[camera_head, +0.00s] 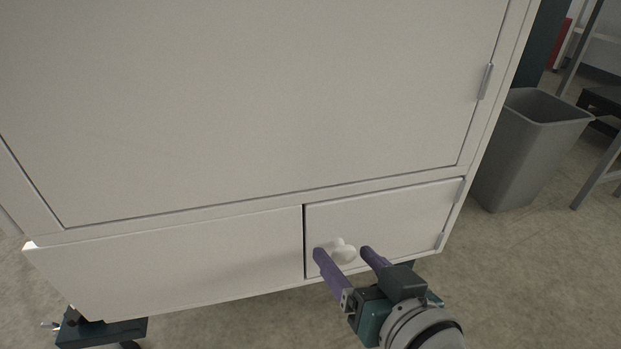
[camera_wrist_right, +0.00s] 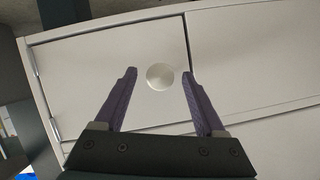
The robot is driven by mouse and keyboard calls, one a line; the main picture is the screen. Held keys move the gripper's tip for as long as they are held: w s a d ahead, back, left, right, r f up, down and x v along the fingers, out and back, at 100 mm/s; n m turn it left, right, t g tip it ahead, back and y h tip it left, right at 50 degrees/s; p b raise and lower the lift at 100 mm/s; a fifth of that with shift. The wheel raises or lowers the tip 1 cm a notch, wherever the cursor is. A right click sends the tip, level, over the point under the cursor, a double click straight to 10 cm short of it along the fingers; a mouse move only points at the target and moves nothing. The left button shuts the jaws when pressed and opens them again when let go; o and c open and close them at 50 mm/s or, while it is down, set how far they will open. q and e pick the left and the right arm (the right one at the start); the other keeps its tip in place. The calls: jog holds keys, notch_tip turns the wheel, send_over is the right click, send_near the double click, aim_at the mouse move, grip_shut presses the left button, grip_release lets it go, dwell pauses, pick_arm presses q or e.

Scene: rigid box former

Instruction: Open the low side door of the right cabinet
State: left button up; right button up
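The low side door (camera_head: 400,213) is a small white panel at the lower right of the white cabinet (camera_head: 250,90). It looks shut, with hinges along its right edge in the head view. Its round white knob (camera_head: 343,251) sits near the door's left side. My right gripper (camera_head: 340,250) is open, with one purple finger on each side of the knob. In the right wrist view the knob (camera_wrist_right: 159,76) shows between the two fingertips, with gaps on both sides. Whether the fingers reach past the knob's face is hard to tell. My left gripper is not in view.
A large upper door fills most of the cabinet front, with a hinge (camera_head: 485,81) at its right. A grey bin (camera_head: 528,150) stands on the floor to the right of the cabinet. A dark caster foot (camera_head: 100,332) shows at lower left. Floor in front is clear.

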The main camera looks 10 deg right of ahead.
grip_shut()
dwell(0.4)
dwell(0.9)
